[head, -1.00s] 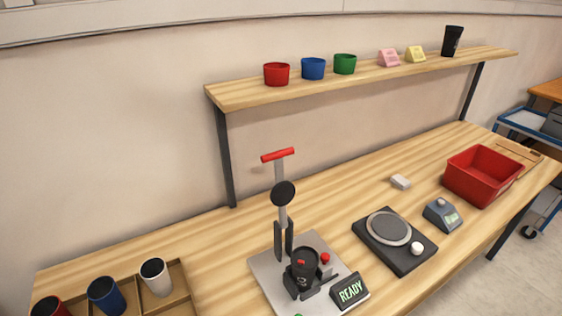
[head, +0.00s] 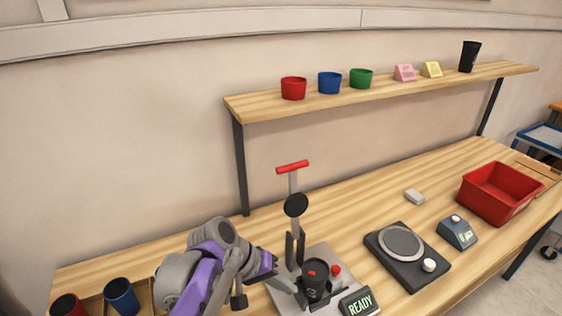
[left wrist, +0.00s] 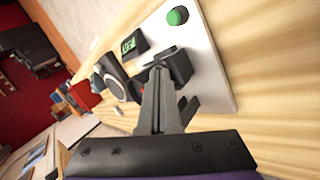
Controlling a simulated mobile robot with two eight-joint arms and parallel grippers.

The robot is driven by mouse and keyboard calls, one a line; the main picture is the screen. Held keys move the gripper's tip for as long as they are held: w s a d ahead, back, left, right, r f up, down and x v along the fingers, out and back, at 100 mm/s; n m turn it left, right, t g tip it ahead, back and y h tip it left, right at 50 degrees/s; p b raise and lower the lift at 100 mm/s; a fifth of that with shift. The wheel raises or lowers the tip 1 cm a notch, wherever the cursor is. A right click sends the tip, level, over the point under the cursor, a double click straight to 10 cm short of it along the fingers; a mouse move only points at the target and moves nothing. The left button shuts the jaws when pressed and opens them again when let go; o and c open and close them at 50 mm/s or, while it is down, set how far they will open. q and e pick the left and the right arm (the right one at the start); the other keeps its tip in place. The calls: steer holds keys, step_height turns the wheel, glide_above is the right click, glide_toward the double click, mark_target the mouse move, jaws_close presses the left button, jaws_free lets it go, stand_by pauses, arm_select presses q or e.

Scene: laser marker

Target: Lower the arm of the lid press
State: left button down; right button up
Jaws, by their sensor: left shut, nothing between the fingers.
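The lid press stands on a grey base plate (head: 318,258) at the front of the table. Its arm (head: 293,182) is raised upright, with a red crossbar handle (head: 292,167) on top and a round black pad (head: 296,205) below. A black cup (head: 316,280) sits in the press holder. In the left wrist view, the shut fingers (left wrist: 158,72) point towards the press, and the raised arm is not clearly visible. My right gripper is not in view.
Right of the press are a black scale-like plate (head: 405,262), a small grey device (head: 457,232) and a red bin (head: 500,192). A shelf (head: 380,92) with cups runs behind.

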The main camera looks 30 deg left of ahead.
arm_select(q)
steer(key=w+a+r+n+t+h+p, duration=0.1)
steer(key=w+a+r+t+h, duration=0.25)
steer(key=w+a+r, duration=0.55)
steer(key=w+a+r+n+t+h, duration=0.1)
steer(key=w+a+r+t+h, duration=0.25)
steer(key=a+r, duration=0.85)
steer(key=w+d, duration=0.4)
steer(key=d, duration=0.7)
steer(key=shift+w+f+h+p, duration=0.25)
steer(key=shift+f+h+p, duration=0.05)
steer(key=shift+f+h, duration=0.15)
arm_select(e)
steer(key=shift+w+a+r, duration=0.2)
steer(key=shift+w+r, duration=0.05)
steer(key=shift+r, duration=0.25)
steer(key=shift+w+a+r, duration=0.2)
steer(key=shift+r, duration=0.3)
